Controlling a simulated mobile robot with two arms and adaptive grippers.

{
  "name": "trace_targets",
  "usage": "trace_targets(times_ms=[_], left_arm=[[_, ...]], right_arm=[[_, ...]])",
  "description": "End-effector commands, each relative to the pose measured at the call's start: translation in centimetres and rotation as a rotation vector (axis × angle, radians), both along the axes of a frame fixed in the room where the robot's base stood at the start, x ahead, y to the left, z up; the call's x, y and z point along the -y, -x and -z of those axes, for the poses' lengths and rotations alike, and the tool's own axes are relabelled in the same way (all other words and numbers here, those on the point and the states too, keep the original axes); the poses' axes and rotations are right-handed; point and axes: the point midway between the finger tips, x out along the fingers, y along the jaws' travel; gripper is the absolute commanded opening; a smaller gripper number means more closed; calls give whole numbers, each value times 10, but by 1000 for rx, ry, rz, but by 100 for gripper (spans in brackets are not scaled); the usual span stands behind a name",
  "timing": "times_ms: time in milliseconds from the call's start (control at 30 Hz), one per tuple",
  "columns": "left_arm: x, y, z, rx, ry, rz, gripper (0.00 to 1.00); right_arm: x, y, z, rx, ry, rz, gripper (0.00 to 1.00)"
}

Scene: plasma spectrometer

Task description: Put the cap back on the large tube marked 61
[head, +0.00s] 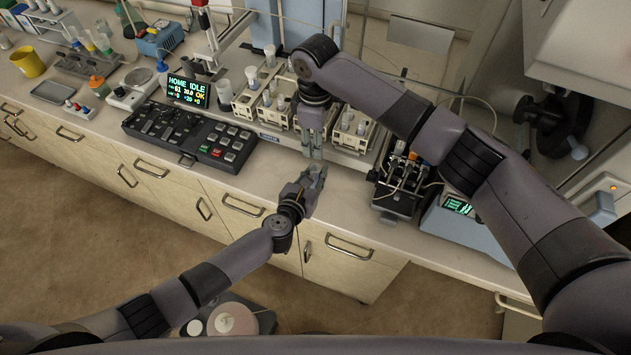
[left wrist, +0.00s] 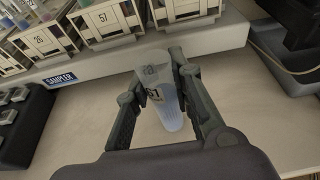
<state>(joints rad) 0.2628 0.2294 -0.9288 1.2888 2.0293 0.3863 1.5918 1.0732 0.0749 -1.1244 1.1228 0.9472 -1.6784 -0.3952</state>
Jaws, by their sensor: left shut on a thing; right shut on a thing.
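The large tube (left wrist: 165,105) is translucent, with bluish contents and a dark marking that reads as 61, partly covered by a finger. My left gripper (left wrist: 160,78) is shut on it, one finger on each side; in the head view this gripper (head: 314,172) is just in front of the bench edge's sampler. My right gripper (head: 313,150) points down from above, close over the left one. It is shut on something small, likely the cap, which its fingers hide. I cannot tell whether cap and tube touch.
Behind the grippers stands the sampler with numbered racks (head: 246,103) of tubes. A black keypad (head: 190,138) and a lit display (head: 187,91) are to the left. A pump unit (head: 400,185) is close on the right. The bench strip in front of the sampler is clear.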

Motion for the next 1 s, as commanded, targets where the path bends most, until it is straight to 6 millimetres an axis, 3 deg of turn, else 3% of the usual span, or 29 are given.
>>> trace_targets(times_ms=[333,700,1000], left_arm=[[0,0,0,0,0,0,0],[0,0,0,0,0,0,0],[0,0,0,0,0,0,0]], right_arm=[[0,0,2,0,1,0,21],[2,2,49,17,7,1,21],[2,1,51,20,7,0,21]])
